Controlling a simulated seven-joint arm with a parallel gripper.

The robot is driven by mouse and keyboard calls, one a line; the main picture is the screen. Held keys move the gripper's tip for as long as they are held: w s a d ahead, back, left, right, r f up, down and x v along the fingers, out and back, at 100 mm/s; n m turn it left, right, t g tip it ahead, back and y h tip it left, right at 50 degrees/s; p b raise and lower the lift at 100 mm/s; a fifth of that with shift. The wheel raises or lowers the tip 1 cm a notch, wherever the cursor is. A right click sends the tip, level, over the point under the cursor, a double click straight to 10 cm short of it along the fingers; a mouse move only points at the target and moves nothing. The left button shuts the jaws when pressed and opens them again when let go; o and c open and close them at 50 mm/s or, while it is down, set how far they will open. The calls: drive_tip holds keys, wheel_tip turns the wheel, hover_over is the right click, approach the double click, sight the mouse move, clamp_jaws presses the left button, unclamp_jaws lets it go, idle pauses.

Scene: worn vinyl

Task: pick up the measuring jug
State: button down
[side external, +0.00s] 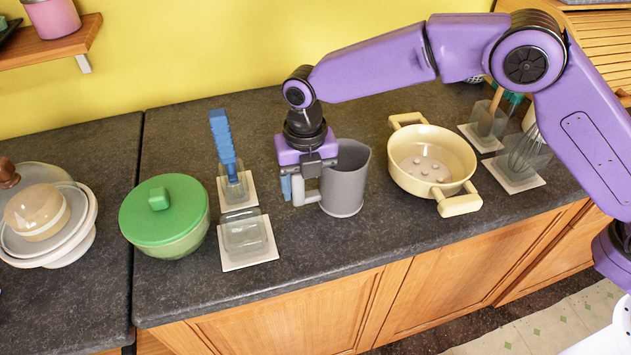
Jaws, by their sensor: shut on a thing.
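The measuring jug (345,190) is a grey, open-topped, upright vessel near the middle of the counter in the side external view. My gripper (298,195) points down at the jug's left side and is shut on its handle. The gripper hides part of the handle and the jug's upper left rim. The jug's base looks to be on the counter or very close to it; I cannot tell which.
A cream two-handled pot (461,205) stands just right of the jug. To the left are a clear container on a white tile (250,262), a blue tool (222,140) in a clear holder and a green-lidded bowl (165,212). Dark counter (350,255) is clear in front.

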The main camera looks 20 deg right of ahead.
drive_tip(key=shift+r, duration=0.55)
wheel_tip(320, 180, up, 2)
drive_tip(key=shift+r, duration=0.1)
drive_tip(key=s+d+r, duration=0.9)
drive_tip(key=s, duration=0.1)
drive_tip(key=shift+s+d+r, duration=0.15)
drive_tip(key=shift+d+r, duration=0.1)
drive_tip(key=shift+r, duration=0.1)
